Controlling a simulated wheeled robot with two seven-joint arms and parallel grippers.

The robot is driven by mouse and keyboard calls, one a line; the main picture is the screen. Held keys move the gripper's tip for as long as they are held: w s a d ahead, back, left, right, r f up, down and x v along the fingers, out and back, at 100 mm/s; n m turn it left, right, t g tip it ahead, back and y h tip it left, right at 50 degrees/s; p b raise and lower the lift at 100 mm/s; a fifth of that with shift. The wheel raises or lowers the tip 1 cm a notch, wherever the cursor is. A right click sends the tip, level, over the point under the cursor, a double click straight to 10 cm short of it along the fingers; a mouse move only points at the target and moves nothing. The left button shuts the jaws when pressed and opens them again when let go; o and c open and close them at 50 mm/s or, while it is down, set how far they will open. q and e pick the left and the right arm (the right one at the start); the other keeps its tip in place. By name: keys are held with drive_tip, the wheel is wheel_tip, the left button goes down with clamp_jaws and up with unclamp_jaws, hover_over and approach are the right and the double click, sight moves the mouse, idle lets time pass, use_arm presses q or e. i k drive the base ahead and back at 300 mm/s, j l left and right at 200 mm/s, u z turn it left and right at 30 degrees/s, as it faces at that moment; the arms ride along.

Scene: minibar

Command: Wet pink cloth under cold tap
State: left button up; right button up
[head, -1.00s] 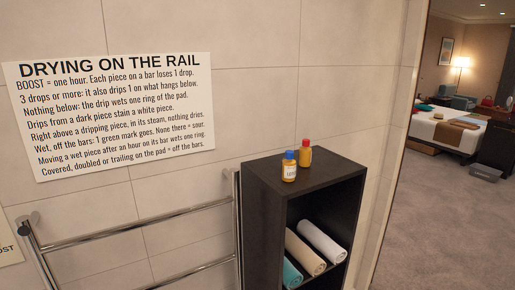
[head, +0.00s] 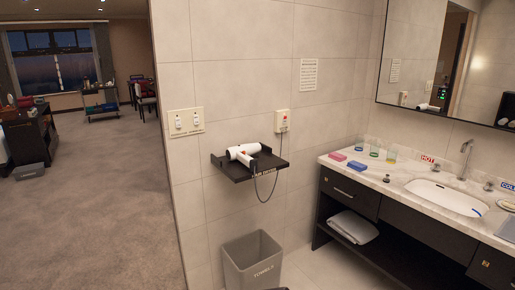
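A small pink folded piece (head: 338,157), which looks like the pink cloth, lies at the left end of the marble counter (head: 395,180). A blue piece (head: 358,167) lies just right of it. A white basin (head: 447,197) is set in the counter, with a tall metal tap (head: 466,160) behind it. A blue "COLD" label (head: 508,187) is at the right picture edge, with a knob (head: 507,204) below it. A red "HOT" label (head: 428,159) stands left of the tap. I cannot tell whether water runs. Neither gripper is in view.
A black wall shelf (head: 250,168) holds a white hair dryer (head: 243,152) with a hanging cord. A grey "TOWELS" bin (head: 252,264) stands below it. Several small glasses (head: 374,149) stand behind the cloths. Carpeted floor (head: 90,215) is open at left.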

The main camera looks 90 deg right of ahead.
sight(489, 185)
drive_tip(key=z, duration=4.75)
drive_tip(key=i+j+z, duration=0.75)
